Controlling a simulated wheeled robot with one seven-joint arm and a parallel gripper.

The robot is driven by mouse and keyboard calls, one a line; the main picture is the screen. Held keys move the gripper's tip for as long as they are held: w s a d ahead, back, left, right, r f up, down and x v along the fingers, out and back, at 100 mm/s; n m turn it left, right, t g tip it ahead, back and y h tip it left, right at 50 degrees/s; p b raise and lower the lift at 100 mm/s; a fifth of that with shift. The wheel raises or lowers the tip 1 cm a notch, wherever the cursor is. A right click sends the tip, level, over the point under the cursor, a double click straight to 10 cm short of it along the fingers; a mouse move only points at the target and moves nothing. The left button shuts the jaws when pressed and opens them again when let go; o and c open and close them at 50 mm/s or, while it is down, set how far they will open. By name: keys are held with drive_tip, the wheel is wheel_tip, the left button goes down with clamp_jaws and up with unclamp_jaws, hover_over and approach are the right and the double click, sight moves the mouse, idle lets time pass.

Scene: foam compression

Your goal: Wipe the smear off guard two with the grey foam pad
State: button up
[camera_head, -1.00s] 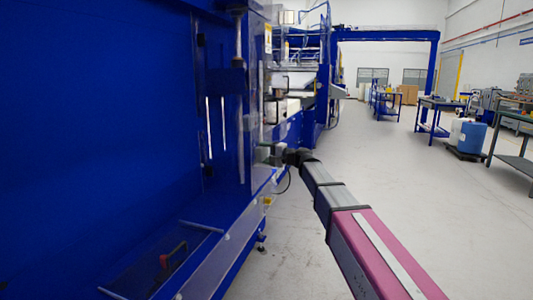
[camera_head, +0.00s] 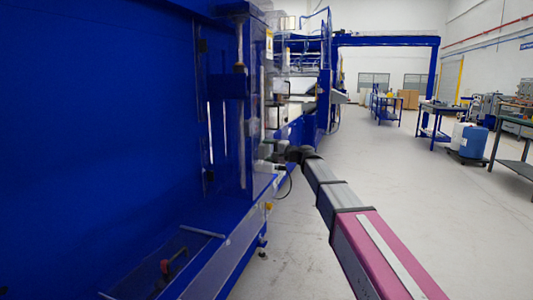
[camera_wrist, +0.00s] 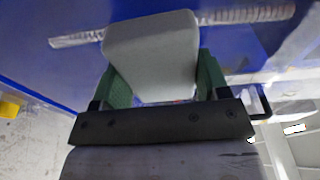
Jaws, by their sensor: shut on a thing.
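The grey foam pad (camera_wrist: 152,50) is between the green fingers of my gripper (camera_wrist: 163,76) in the wrist view, standing out past their tips. My gripper is shut on it. In the head view my gripper (camera_head: 270,150) is small, at the far end of my arm, by the right edge of the blue machine. A clear guard panel (camera_head: 258,85) stands upright there. I cannot tell whether this is guard two, or whether the pad touches it. I cannot make out a smear for certain.
The blue machine (camera_head: 90,120) fills the left side. A low ledge with a red-handled part (camera_head: 167,268) runs along its foot. A pale ribbed strip (camera_wrist: 245,15) crosses behind the pad. The floor (camera_head: 380,170) to the right is clear, up to a blue drum (camera_head: 472,142) and benches.

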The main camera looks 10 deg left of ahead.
drive_tip(key=w, duration=0.8)
drive_tip(key=shift+w+d, duration=0.3)
drive_tip(key=shift+w, duration=0.05)
idle(0.4)
drive_tip(key=shift+s, duration=1.9)
drive_tip(key=shift+s+a, duration=0.2)
drive_tip(key=shift+s, duration=0.8)
drive_tip(key=shift+s+a, duration=0.15)
drive_tip(key=shift+s, duration=0.85)
drive_tip(key=shift+s+a, duration=0.1)
drive_tip(key=shift+s, duration=1.5)
drive_tip(key=shift+c, duration=1)
drive_tip(key=w+v, duration=0.1)
drive_tip(key=v, duration=0.5)
